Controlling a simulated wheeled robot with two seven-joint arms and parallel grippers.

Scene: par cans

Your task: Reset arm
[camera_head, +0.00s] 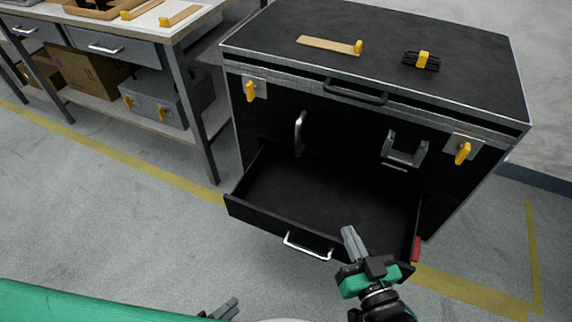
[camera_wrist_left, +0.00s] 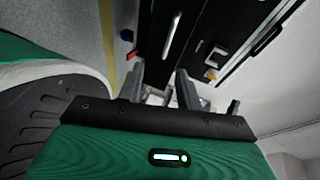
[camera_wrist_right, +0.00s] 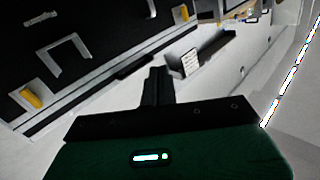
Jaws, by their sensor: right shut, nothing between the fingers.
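My right gripper (camera_head: 349,233) is over the front right part of the open, empty-looking drawer (camera_head: 290,190) in the head view. Its fingers are together with nothing between them; they also show closed in the right wrist view (camera_wrist_right: 157,80). My left gripper (camera_head: 228,308) is only partly in the head view, low at the bottom edge, in front of the drawer and apart from it. In the left wrist view (camera_wrist_left: 160,82) its two fingers stand apart, with nothing seen held between them.
The black cabinet (camera_head: 400,65) has a closed lid; a wooden strip (camera_head: 325,44) and a black item with a yellow clip (camera_head: 420,66) lie on top. The drawer's silver handle (camera_head: 305,248) faces me. A workbench (camera_head: 165,30) stands left. Floor between bench and drawer is clear.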

